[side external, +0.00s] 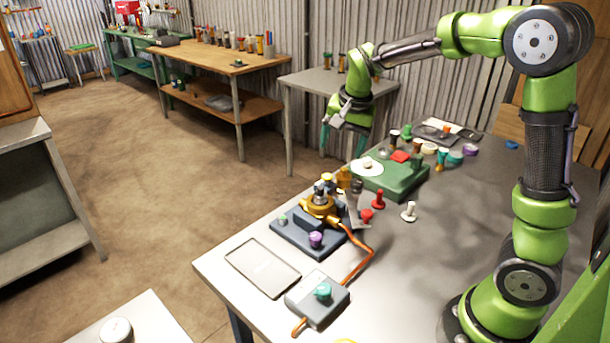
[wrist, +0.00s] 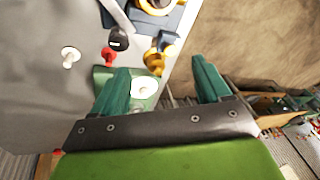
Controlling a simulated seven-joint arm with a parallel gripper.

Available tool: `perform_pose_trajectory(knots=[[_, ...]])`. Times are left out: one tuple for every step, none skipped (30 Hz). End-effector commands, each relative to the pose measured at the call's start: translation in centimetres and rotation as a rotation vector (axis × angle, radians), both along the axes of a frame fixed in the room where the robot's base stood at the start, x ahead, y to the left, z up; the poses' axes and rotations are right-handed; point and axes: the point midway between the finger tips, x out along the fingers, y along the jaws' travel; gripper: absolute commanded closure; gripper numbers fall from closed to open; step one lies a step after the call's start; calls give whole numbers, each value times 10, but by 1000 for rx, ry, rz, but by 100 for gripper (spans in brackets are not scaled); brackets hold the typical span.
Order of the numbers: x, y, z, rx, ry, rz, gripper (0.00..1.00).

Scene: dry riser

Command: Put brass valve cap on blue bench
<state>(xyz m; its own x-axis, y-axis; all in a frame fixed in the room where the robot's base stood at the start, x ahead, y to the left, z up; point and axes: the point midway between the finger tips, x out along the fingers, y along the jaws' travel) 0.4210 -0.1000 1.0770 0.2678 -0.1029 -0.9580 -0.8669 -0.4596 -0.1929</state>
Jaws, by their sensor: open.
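A brass-coloured knobbed piece (side external: 344,178), which looks like the valve cap, stands between the green block and the blue base. It also shows in the wrist view (wrist: 154,61), just beyond and between my fingertips. The dark blue base (side external: 290,236), which may be the blue bench, carries a brass valve body (side external: 320,207), a purple knob and other small parts. Its edge shows at the top of the wrist view (wrist: 170,22). My gripper (side external: 343,143) is open and empty, held in the air beyond the table's far edge; its teal fingers (wrist: 161,66) are spread apart.
A green block (side external: 395,180) with a white disc (side external: 367,166) stands behind the brass piece. Red pegs (side external: 378,200) and a white peg (side external: 409,211) stand to its right. A grey box (side external: 318,299) with an orange hose is in front.

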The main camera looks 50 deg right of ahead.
Motion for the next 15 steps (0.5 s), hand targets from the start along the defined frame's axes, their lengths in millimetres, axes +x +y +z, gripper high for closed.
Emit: perform_pose_trajectory(knots=[[-17, 15, 15, 30, -40, 63, 24], [-27, 24, 22, 41, -61, 106, 24], [-40, 37, 30, 53, -88, 163, 24], [-50, 45, 36, 60, -110, 206, 24], [-61, 54, 41, 64, -132, 248, 24], [-75, 65, 47, 65, -161, 306, 24], [-86, 73, 50, 62, -183, 349, 24], [-97, 81, 53, 58, -204, 392, 24], [-111, 91, 56, 50, -232, 445, 24], [-121, 97, 57, 40, -251, 484, 24], [-131, 103, 57, 31, -270, 520, 24], [-143, 110, 57, 14, -290, 564, 24], [-150, 115, 56, 4, -304, 594, 24], [-157, 119, 55, -8, -317, 621, 24], [-165, 123, 54, -24, -332, 652, 24]])
